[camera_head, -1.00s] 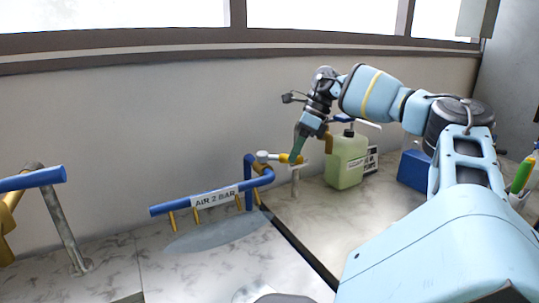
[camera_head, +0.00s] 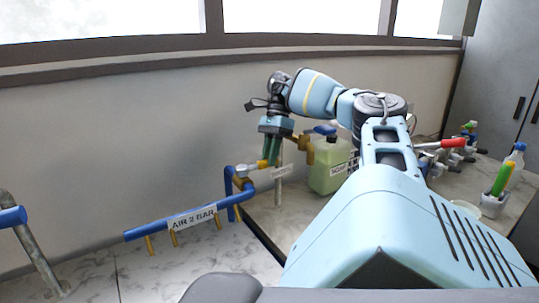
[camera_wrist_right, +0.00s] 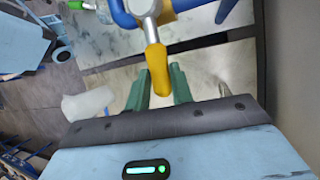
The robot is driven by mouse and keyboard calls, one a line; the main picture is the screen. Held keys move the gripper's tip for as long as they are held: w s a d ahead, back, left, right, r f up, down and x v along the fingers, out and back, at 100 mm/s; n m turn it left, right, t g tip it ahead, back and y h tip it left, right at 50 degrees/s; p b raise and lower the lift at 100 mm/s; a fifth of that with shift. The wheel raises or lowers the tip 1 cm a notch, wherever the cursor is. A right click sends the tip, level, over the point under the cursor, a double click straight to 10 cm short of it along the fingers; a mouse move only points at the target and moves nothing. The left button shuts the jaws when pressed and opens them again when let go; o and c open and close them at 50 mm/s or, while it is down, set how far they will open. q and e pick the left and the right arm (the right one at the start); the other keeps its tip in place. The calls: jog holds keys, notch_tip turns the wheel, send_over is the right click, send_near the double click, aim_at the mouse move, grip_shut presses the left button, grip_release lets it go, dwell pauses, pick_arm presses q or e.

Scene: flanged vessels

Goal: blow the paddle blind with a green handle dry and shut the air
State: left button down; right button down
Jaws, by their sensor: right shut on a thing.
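The blue air pipe (camera_head: 175,225) with its "AIR 2 BAR" label (camera_head: 193,218) and several yellow nozzles stands over the bench. Its valve has a yellow lever (camera_head: 263,164), which also shows in the right wrist view (camera_wrist_right: 157,72). My right gripper (camera_head: 271,158) points down at the valve, its green fingers on either side of the lever, shut on it; the fingers also show in the wrist view (camera_wrist_right: 160,88). I cannot make out the paddle blind with a green handle for certain. My left gripper is not in view.
A green jerrycan (camera_head: 328,170) stands behind my right arm. A red-handled tool (camera_head: 453,143) and a holder with a green-and-orange item (camera_head: 494,204) are at the right. A blue-ended post (camera_head: 13,217) stands at far left. The bench under the nozzles (camera_head: 190,258) is clear.

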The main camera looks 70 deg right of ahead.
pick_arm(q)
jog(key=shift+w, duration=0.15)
pick_arm(e)
jog(key=shift+f, duration=0.1)
jog(key=c, duration=1.2)
grip_release()
jog(key=shift+w+d, duration=0.1)
jog(key=shift+w, duration=0.05)
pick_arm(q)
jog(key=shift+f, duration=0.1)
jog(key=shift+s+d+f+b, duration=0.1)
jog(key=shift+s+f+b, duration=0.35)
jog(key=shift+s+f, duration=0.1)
pick_arm(e)
jog(key=v, duration=0.7)
jog(key=shift+r, duration=0.4)
jog(key=shift+d, duration=0.1)
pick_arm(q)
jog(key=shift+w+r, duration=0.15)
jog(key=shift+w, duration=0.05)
